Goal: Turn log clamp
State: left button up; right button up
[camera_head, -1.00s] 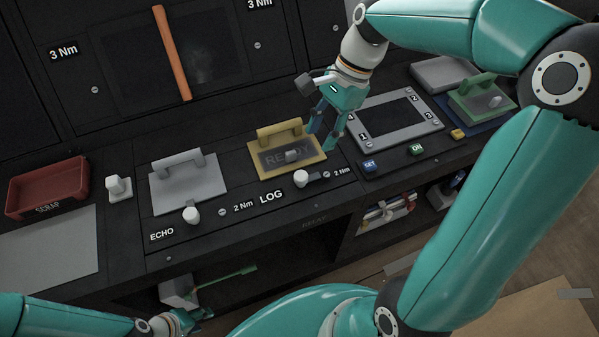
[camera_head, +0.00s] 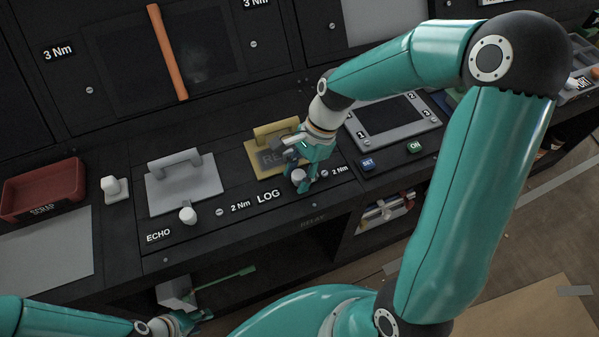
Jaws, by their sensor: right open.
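The log clamp is a white knob (camera_head: 298,175) on the dark console, just right of the LOG label (camera_head: 268,197) and in front of the yellow plate (camera_head: 262,162) with a handle. My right gripper (camera_head: 304,184) is open and low at the knob, its fingers pointing down and partly covering it. I cannot tell whether the fingers touch the knob. My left gripper (camera_head: 196,317) is at the bottom left, away from the console top, small and partly cut off; its jaws are unclear.
A grey plate with a handle (camera_head: 184,182) and the ECHO knob (camera_head: 187,215) stand to the left. A red scrap tray (camera_head: 42,190) is at the far left. A framed screen (camera_head: 392,120) and the SET button (camera_head: 367,164) lie to the right.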

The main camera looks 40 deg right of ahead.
jog(key=shift+c, duration=0.3)
grip_shut()
jog(key=shift+n, duration=0.4)
jog(key=shift+r+n+g+p, duration=0.1)
jog(key=shift+n+g+p, duration=0.5)
jog(key=shift+n, duration=0.4)
jog(key=n+g+p, duration=0.1)
jog(key=n, duration=0.2)
jog(key=shift+h, duration=0.4)
jog(key=n, duration=0.3)
jog(key=n+g+h+p, duration=0.1)
jog(key=n, duration=0.2)
jog(key=shift+g, duration=0.3)
jog(key=n+h, duration=0.1)
jog(key=n, duration=0.2)
jog(key=n+h, duration=0.1)
jog(key=n, duration=0.2)
jog(key=shift+g+h, duration=0.3)
jog(key=shift+h, duration=0.1)
